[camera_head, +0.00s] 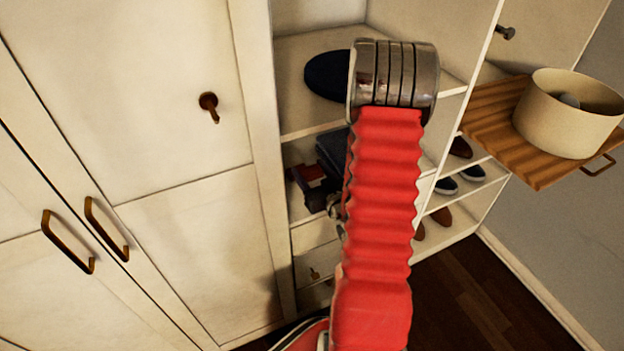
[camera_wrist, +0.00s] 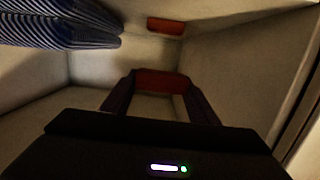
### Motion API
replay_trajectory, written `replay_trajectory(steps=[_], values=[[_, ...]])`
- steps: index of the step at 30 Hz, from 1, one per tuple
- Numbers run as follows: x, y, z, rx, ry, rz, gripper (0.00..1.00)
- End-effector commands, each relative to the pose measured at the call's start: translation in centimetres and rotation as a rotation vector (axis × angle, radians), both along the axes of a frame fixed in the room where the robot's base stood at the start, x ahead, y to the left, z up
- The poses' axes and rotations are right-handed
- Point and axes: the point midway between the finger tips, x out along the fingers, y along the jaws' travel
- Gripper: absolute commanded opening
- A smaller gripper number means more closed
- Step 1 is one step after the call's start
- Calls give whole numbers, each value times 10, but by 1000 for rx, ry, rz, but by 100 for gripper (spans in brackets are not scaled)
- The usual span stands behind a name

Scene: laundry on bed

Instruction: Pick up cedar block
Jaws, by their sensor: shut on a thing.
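A reddish-brown block, which I take to be the cedar block (camera_wrist: 161,81), sits between the two dark fingers of my gripper (camera_wrist: 161,92) in the wrist view. The fingers are shut on its two ends. In the head view my gripper (camera_head: 312,184) is inside a shelf compartment, left of my red arm, with a small red-brown patch of the block (camera_head: 310,172) showing. A second reddish-brown block (camera_wrist: 165,26) lies apart, farther back in the compartment. My arm hides part of the compartment in the head view.
Blue striped folded cloth (camera_wrist: 55,28) lies at the upper left of the wrist view. Pale shelf walls are close on both sides. In the head view, shoes (camera_head: 459,179) stand on lower shelves, and a wooden tray (camera_head: 485,112) holds a cream round container (camera_head: 563,118).

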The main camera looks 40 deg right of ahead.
Motion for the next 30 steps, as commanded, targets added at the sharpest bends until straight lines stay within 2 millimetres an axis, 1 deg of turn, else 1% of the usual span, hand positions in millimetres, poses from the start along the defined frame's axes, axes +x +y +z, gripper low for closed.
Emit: replay_trajectory(steps=[1, 7, 30], values=[[0, 0, 6, -2, -3, 0, 33], [0, 0, 15, -1, 0, 0, 33], [1, 1, 16, 0, 0, 1, 33]])
